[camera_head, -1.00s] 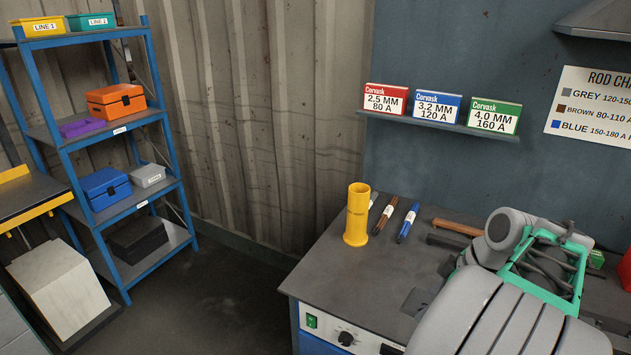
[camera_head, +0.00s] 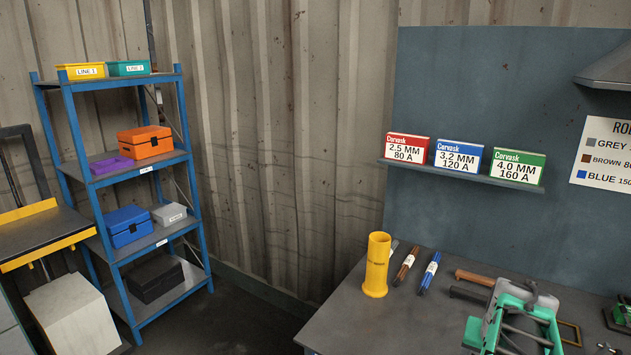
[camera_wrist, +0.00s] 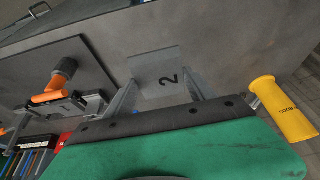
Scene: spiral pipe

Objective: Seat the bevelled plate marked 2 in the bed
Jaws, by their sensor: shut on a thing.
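The grey plate marked 2 (camera_wrist: 155,64) shows in the wrist view, with its black numeral turned sideways. My gripper (camera_wrist: 163,84) is shut on it, one finger at each side of the plate. A grey worktop lies behind the plate; I cannot tell the gap between them. In the head view, my green wrist part is at the lower right, and the fingers and plate cannot be made out there. I cannot identify the bed in either view.
A yellow cylinder (camera_head: 377,265) stands on the bench (camera_head: 345,318), beside several rods (camera_head: 428,272). It also shows in the wrist view (camera_wrist: 282,110). An orange-handled tool (camera_wrist: 55,86) is at the left of the wrist view. A blue shelf (camera_head: 75,140) stands at left.

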